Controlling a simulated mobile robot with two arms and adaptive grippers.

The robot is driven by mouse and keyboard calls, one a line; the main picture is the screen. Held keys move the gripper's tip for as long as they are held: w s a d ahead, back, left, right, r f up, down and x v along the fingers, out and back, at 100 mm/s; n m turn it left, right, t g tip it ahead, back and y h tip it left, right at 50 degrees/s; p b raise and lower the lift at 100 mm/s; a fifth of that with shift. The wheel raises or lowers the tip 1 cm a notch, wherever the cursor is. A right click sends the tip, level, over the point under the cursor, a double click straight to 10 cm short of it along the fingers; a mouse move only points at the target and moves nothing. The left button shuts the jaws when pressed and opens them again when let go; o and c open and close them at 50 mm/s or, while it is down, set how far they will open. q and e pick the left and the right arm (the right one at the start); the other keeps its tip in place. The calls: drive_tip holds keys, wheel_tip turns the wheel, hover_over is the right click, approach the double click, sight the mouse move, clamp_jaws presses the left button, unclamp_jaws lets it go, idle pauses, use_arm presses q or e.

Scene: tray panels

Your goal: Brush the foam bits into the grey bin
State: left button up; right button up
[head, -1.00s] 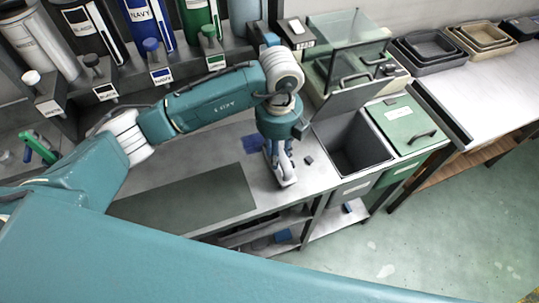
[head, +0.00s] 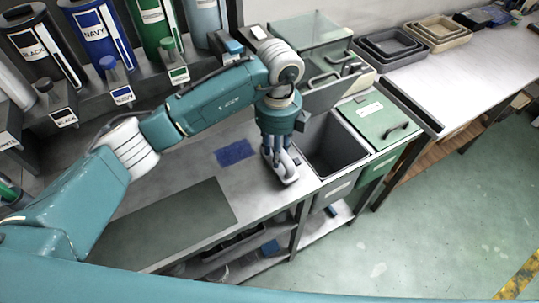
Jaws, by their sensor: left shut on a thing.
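My left gripper (head: 279,154) points down over the bench, just left of the open grey bin (head: 336,150). It is shut on a pale grey, brush-like tool (head: 287,176), low at the bench surface. The fingers hide part of the tool. The grey bin is set beside the bench end with its lid (head: 335,95) raised, and its inside looks dark. I cannot make out any foam bits clearly on the bench or in the bin. My right gripper is not in view.
A blue flat patch (head: 236,152) lies on the bench left of the gripper. A dark mat (head: 165,225) covers the front left. A green-lidded bin (head: 385,120) adjoins the grey bin. Labelled tubes (head: 98,38) line the back. Nested trays (head: 390,46) sit on the right table.

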use_arm(q)
drive_tip(key=shift+w+d+b, duration=0.55)
drive_tip(key=shift+w+d, duration=0.05)
drive_tip(key=shift+d, duration=0.3)
drive_tip(key=shift+w+d+b, duration=0.5)
drive_tip(key=shift+w+d, duration=0.1)
drive_tip(key=shift+d, duration=0.3)
drive_tip(key=shift+w+d+b, duration=0.35)
drive_tip(key=shift+d+b, duration=0.1)
drive_tip(key=shift+d, duration=0.15)
drive_tip(key=shift+w+d, duration=0.35)
drive_tip(key=shift+d, duration=0.15)
drive_tip(key=shift+r+b, duration=0.15)
drive_tip(key=shift+b, duration=0.15)
drive_tip(key=shift+d+r, duration=0.1)
